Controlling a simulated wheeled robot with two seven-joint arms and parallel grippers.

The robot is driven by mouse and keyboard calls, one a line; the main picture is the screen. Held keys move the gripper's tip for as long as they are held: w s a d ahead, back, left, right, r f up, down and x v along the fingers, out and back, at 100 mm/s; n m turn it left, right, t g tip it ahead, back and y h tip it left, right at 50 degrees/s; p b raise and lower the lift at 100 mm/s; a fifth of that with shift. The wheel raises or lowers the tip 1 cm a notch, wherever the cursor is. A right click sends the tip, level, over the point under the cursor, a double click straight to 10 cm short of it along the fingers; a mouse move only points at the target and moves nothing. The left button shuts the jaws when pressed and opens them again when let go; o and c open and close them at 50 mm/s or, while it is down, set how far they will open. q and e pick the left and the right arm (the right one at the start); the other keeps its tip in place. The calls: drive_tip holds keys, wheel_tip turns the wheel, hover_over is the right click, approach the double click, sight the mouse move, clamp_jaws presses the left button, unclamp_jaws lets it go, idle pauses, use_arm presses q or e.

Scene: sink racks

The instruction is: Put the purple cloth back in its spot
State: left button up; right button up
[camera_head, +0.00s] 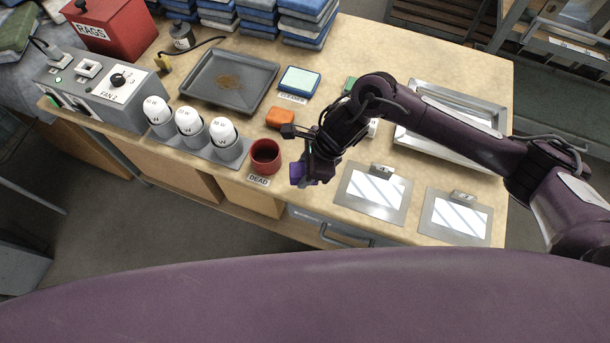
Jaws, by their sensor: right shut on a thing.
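The purple cloth (298,173) shows as a small purple patch at the tip of my right gripper (306,168), over the table's front part. My right gripper is shut on it, just right of the red cup labelled DEAD (265,157). Most of the cloth is hidden by the gripper and wrist, and I cannot tell whether it touches the table. A blue-edged cloth with a pale green top (300,81) lies behind a label further back. An orange block (280,117) lies left of my right gripper. My left gripper is not in view.
A dark stained tray (229,82) lies at the middle left. White bulbs (190,122) stand in a grey holder near the front edge. Two framed panels (374,191) lie at the front right, with a metal tray (455,117) behind them. A control box (98,88) and red RAGS box (112,25) stand left.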

wheel_tip(320, 180, down, 4)
drive_tip(key=shift+f, duration=0.25)
drive_tip(key=shift+f, duration=0.15)
drive_tip(key=o, duration=0.9)
drive_tip(key=shift+o, duration=0.2)
